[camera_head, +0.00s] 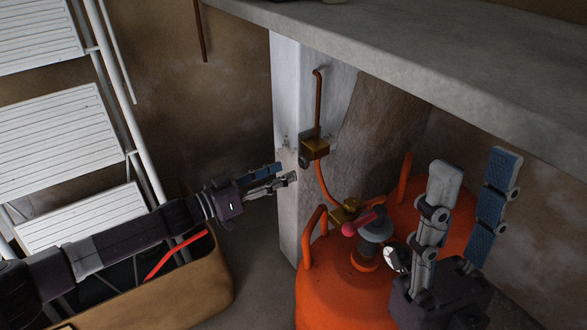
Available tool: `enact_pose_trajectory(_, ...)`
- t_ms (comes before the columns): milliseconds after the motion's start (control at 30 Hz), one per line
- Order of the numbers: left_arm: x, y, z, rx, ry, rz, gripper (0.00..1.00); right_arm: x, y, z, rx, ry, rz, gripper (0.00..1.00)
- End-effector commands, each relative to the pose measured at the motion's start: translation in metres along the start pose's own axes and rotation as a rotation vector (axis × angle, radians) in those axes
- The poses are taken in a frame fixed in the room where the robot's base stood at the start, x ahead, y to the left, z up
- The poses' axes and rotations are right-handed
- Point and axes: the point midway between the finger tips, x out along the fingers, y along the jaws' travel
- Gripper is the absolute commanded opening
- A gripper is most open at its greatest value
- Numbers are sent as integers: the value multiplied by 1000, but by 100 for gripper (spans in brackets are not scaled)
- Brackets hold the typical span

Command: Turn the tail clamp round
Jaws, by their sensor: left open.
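A brass block (314,149) with a small dark round part is fixed to the white post (287,110). A copper pipe (318,105) rises from it and an orange hose (325,186) runs down to a brass fitting (349,208) by the front orange gas bottle (340,290). I cannot tell for certain which part is the tail clamp. My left gripper (286,174) is open, its fingers pointing right, just left of and below the block. My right gripper (478,168) is open and empty, fingers pointing up, in front of the bottles.
A second orange bottle (450,212) stands behind. A concrete slab (440,70) overhangs at upper right. A tan box (190,293) with a red item and a white stepladder (50,130) are at left.

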Motion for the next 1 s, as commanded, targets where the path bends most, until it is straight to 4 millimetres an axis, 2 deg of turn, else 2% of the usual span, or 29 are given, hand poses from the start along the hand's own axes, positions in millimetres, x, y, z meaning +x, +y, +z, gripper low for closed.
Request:
enact_pose_trajectory(33, 12, 1, 2, 2, 4, 5, 43, -8, 0, -1, 1, 11, 0, 40)
enact_pose_trajectory(100, 23, 1, 1, 2, 4, 5, 43, -11, 0, -4, 2, 27, 0, 40)
enact_pose_trajectory(233, 37, 1, 1, 2, 2, 3, 43, -15, 0, -2, 2, 24, 0, 40)
enact_pose_trajectory(400, 45, 1, 0, 0, 1, 2, 43, -17, 0, -2, 2, 24, 0, 40)
enact_pose_trajectory(633, 45, 1, 0, 0, 1, 2, 43, -16, 0, -2, 2, 23, 0, 40)
enact_pose_trajectory(1000, 44, 1, 0, 1, 1, 2, 2, -16, 0, -2, 2, 23, 0, 40)
